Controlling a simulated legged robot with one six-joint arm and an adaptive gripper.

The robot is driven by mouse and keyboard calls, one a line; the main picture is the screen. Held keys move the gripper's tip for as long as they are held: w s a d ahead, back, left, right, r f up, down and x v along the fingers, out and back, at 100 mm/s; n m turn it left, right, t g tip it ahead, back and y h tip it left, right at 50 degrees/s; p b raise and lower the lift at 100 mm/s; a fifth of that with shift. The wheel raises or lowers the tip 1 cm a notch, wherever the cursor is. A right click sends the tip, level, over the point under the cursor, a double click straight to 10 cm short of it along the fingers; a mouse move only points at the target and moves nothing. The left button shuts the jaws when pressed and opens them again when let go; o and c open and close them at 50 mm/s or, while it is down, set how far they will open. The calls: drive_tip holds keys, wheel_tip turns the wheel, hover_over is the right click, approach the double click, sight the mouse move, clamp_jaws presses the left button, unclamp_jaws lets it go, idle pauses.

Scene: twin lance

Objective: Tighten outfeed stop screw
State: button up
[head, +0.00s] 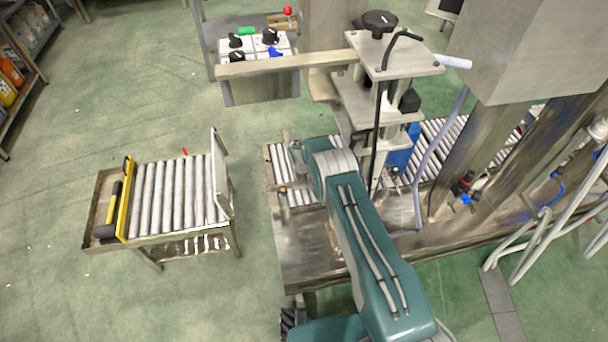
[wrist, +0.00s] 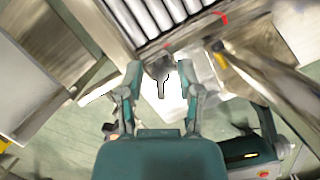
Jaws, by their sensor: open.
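In the wrist view, a grey knob-like screw with a narrow bar or stem (wrist: 161,75) sits by the end of the roller conveyor (wrist: 158,14). It looks like the outfeed stop screw. My gripper (wrist: 159,80) is open, with one finger on each side of the screw in the picture. I see gaps beside it and cannot tell the depth between fingertips and screw. In the head view, the short roller section (head: 278,172) lies at the left end of the machine's bench. My teal arm reaches over it and hides much of the gripper and the screw.
A separate roller table (head: 175,192) with a yellow bar (head: 125,200) stands to the left, with floor between. A control panel (head: 255,47) and the machine's column with a black knob (head: 379,20) stand behind. A flat metal beam (head: 285,65) juts left.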

clamp_jaws()
drive_tip(key=n+y, duration=0.1)
drive_tip(key=n, duration=0.3)
idle(0.4)
unclamp_jaws()
